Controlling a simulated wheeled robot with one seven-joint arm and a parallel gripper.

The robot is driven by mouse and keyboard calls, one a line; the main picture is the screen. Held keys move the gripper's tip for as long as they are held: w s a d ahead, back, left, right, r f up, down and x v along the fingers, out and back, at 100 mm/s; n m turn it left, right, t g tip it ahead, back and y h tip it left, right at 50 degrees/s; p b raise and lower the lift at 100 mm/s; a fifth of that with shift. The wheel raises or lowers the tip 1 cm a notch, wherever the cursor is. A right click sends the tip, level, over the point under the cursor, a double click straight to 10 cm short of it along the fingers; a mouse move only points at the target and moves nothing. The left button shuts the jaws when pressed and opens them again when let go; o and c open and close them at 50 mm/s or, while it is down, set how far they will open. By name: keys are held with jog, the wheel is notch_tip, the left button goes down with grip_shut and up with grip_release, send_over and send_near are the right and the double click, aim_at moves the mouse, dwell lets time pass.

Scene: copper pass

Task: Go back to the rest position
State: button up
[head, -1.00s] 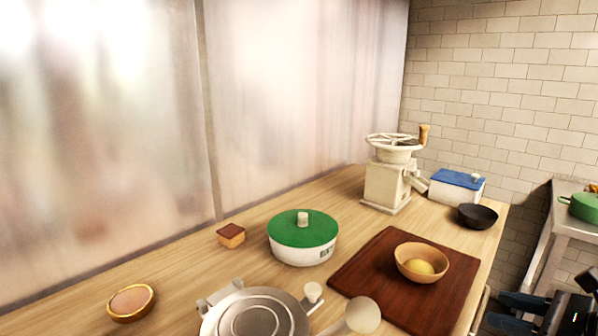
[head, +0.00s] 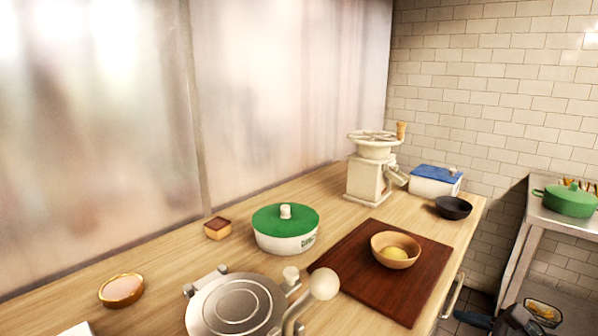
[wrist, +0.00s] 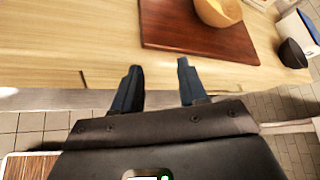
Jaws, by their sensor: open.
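My gripper (wrist: 158,84) is open and empty in the wrist view. Its two dark fingers stand apart near the front edge of the wooden counter (wrist: 60,50), with nothing between them. Part of my arm shows at the lower right of the head view. The dark red-brown board (head: 345,277) lies on the counter, and it also shows beyond the fingers in the wrist view (wrist: 190,32). A wooden bowl (head: 393,262) holding a yellow ball of dough (head: 396,253) stands on the board.
A steel table (head: 525,230) with a green pan (head: 567,202) stands right.

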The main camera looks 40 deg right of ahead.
jog(key=a+f+n+g, duration=0.1)
jog(key=a+f+n, duration=0.2)
jog(key=a+n, duration=0.35)
jog(key=a+f+n, duration=0.3)
jog(key=a+n, duration=0.3)
jog(key=a, duration=0.1)
jog(key=s+a+r+n+t+y, duration=0.1)
jog(key=s+a+r+n, duration=0.3)
jog(key=n, duration=0.5)
jog(key=s+a+r+n+t+y, duration=0.2)
jog(key=s+a+r+n, duration=0.2)
jog(key=a+n, duration=0.5)
jog(key=shift+s+t, duration=0.25)
jog(key=shift+t, duration=0.05)
